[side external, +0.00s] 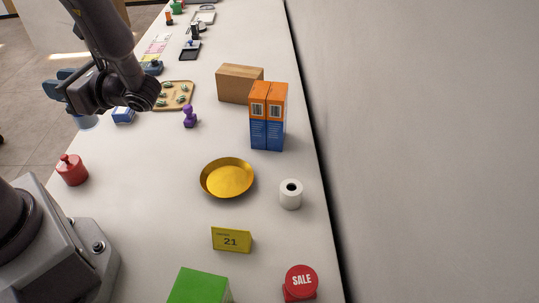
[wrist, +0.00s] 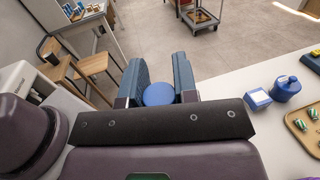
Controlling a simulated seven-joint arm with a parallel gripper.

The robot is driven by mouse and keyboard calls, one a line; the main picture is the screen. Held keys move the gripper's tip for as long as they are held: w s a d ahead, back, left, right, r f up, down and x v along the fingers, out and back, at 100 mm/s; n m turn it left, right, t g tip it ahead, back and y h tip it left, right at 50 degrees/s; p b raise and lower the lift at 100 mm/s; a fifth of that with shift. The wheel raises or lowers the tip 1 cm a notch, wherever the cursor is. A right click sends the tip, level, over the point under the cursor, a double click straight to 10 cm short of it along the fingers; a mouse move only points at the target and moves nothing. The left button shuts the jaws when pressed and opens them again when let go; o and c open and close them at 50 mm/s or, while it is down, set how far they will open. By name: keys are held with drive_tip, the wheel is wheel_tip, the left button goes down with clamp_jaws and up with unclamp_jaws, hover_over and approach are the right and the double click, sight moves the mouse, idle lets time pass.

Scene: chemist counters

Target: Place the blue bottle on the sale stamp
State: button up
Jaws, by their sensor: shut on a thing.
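My gripper (side external: 66,88) is at the left in the side external view, up at the counter's left edge. In the wrist view its two fingers (wrist: 159,76) are shut around the blue bottle (wrist: 158,94), of which a round blue end shows. In the side external view only a pale bluish lower part of the bottle (side external: 86,123) shows under the gripper; the rest is hidden. The sale stamp, a red round piece marked SALE (side external: 301,281) on a red base, stands at the near right of the counter, far from my gripper.
A gold bowl (side external: 228,178), white roll (side external: 290,194), yellow 21 sign (side external: 231,240) and green box (side external: 199,286) stand on the near counter. A red jar (side external: 72,169), purple stamp-like piece (side external: 190,115), orange-blue boxes (side external: 267,135) and tray (side external: 188,104) stand farther back. A wall bounds the right.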

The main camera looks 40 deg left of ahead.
drive_tip(key=s+d+f+n+g+h, duration=0.2)
drive_tip(key=s+d+n+g+h, duration=0.2)
drive_tip(key=d+n+h, duration=0.5)
drive_tip(key=s+d+f+n+g+h, duration=0.2)
drive_tip(key=s+d+n+g+h, duration=0.3)
drive_tip(key=d+h, duration=0.7)
drive_tip(key=w+d+r+n+t+h, duration=0.5)
drive_tip(key=d+n+t+h, duration=0.1)
drive_tip(key=d+n+t, duration=0.25)
drive_tip(key=w+d+r+n+t+h, duration=0.5)
drive_tip(key=w+d+n+t+h, duration=0.15)
drive_tip(key=d+t, duration=0.35)
drive_tip(key=shift+n, duration=0.4)
drive_tip(key=shift+w+d+f, duration=1.4)
drive_tip(key=shift+d+f, duration=0.3)
drive_tip(key=shift+f, duration=1.3)
drive_tip(key=shift+w+d+f, duration=1.4)
drive_tip(key=shift+d+f, duration=0.3)
drive_tip(key=shift+f, duration=1.3)
drive_tip(key=shift+w+d+f, duration=1.4)
drive_tip(key=shift+d+f, duration=0.3)
drive_tip(key=shift+f, duration=1.3)
drive_tip(key=shift+f, duration=0.15)
